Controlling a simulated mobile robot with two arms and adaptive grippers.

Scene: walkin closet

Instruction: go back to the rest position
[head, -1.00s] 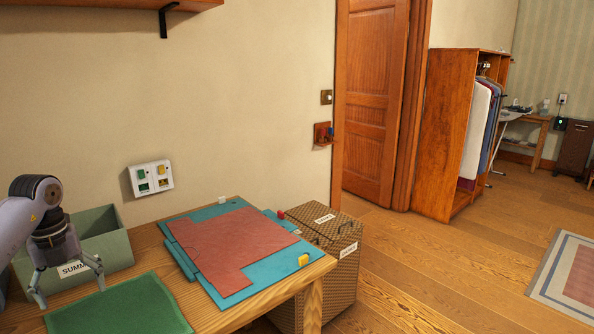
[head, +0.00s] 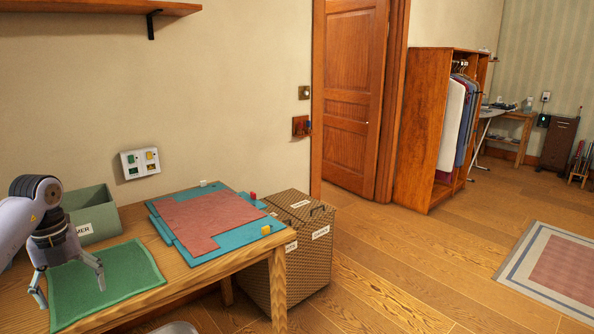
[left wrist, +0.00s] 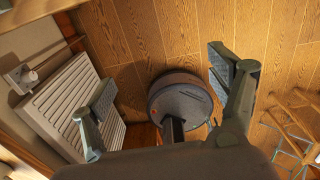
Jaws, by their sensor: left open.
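My left gripper (head: 70,294) is open and empty, its fingers pointing down. In the head view it appears in front of the green mat (head: 125,272) at the left end of the wooden table; I cannot tell how high it is. My right gripper is not in view.
The table (head: 205,271) also bears a green bin (head: 95,208) and a teal board with red sheets (head: 235,238). A woven hamper (head: 312,262) stands at its right end. Open floor (head: 420,270) lies to the right. A white radiator (left wrist: 70,105) shows in the left wrist view.

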